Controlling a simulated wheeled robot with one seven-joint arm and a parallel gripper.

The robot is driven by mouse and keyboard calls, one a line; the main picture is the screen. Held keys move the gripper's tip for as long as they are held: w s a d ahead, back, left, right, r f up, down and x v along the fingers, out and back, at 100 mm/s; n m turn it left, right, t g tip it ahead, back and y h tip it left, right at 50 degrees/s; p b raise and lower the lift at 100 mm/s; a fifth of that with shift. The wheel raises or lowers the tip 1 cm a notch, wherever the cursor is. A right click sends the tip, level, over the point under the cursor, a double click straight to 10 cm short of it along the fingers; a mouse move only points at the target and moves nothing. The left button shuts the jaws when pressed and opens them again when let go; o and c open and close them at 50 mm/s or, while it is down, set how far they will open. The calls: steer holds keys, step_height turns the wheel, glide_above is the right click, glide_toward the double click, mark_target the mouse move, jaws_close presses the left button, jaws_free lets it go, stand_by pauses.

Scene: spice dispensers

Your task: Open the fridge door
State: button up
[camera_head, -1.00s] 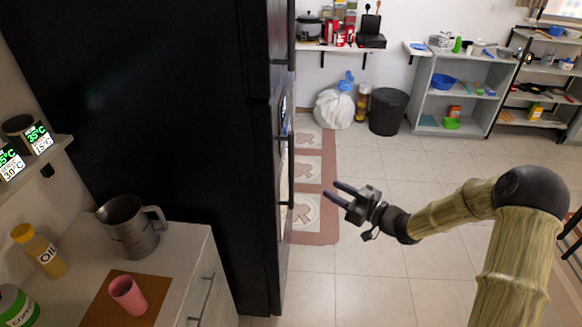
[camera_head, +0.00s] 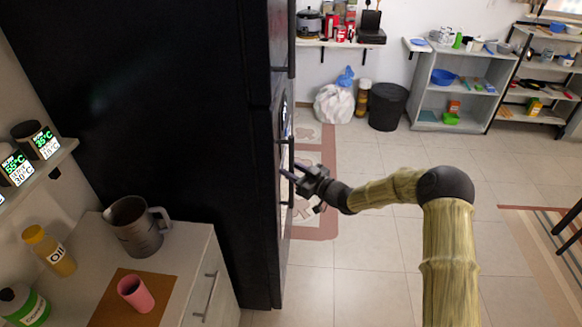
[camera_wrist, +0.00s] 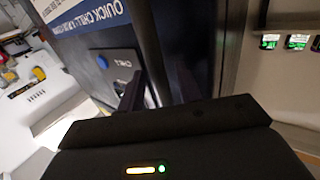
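The tall black fridge (camera_head: 150,90) stands at the left of the head view, with its front facing right. Its door looks closed. A dark vertical handle (camera_head: 291,190) runs down the lower door; it also shows as a dark bar in the wrist view (camera_wrist: 149,40). My gripper (camera_head: 291,172) is at this handle, its fingers pointing at the fridge. In the wrist view the fingers (camera_wrist: 158,90) are spread, one to each side of the bar. Whether they touch it is hard to tell.
A counter (camera_head: 190,262) with a metal pitcher (camera_head: 134,228), an oil bottle (camera_head: 48,250) and a pink cup (camera_head: 136,294) stands left, by the fridge. Open tiled floor (camera_head: 370,260) lies right of the fridge. A black bin (camera_head: 387,107) and shelves (camera_head: 430,90) are farther back.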

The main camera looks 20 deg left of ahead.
steer(key=shift+a, duration=0.2)
steer(key=shift+c, duration=0.2)
jaws_close()
steer(key=shift+w+d, duration=0.2)
